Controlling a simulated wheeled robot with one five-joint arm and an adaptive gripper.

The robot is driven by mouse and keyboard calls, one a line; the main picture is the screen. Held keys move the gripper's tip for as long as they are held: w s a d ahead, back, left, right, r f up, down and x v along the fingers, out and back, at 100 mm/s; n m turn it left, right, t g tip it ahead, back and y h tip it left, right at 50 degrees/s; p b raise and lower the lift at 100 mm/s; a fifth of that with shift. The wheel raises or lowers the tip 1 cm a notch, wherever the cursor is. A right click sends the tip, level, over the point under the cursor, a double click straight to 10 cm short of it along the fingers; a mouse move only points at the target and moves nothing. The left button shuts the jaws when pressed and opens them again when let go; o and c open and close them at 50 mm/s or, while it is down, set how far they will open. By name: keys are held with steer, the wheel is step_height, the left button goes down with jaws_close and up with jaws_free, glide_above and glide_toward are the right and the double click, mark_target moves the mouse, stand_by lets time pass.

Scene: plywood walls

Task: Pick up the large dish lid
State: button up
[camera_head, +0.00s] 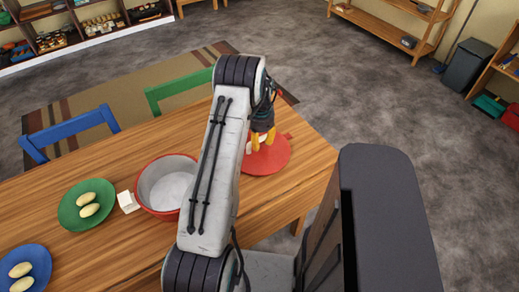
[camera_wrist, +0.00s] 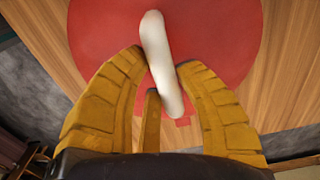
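The large dish lid (camera_head: 270,158) is a flat red disc at the right end of the wooden table. In the wrist view the red lid (camera_wrist: 100,35) fills the upper middle, with a long white bar across it that looks like its handle (camera_wrist: 160,60). My gripper (camera_wrist: 163,62) has its yellow fingers spread on both sides of the white bar, with the third finger below it. The left fingertip is very close to the bar; I cannot tell whether it touches.
A red pot with a pale inside (camera_head: 168,186) stands left of my arm, beside a small white block (camera_head: 128,202). A green plate (camera_head: 87,206) and a blue plate (camera_head: 26,268) hold pale oval items. Green (camera_head: 178,88) and blue (camera_head: 72,130) chairs stand behind the table (camera_head: 115,245).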

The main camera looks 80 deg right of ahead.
jaws_close()
steer(key=shift+r, duration=0.2)
